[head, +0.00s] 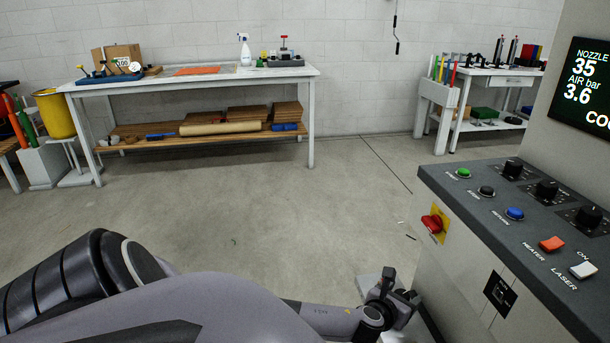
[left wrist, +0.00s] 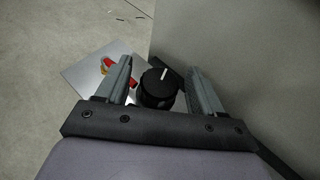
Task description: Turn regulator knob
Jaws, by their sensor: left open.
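The regulator knob (left wrist: 157,88) shows in the left wrist view as a round black knob with a white pointer line on top. My left gripper (left wrist: 165,80) is open, with one finger on each side of the knob. A narrow gap shows on the left side of the knob and a wider one on the right; I see no clear contact. In the head view my left gripper (head: 398,288) is low beside the front of the grey console; I cannot make out the knob there. My right gripper is not in view.
The console (head: 530,205) has several black dials, coloured buttons and a red switch (head: 433,223) on a yellow plate. A grey wall (left wrist: 240,50) rises close right of the knob. A metal plate (left wrist: 82,75) with a red and yellow part lies left. Workbenches stand far back.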

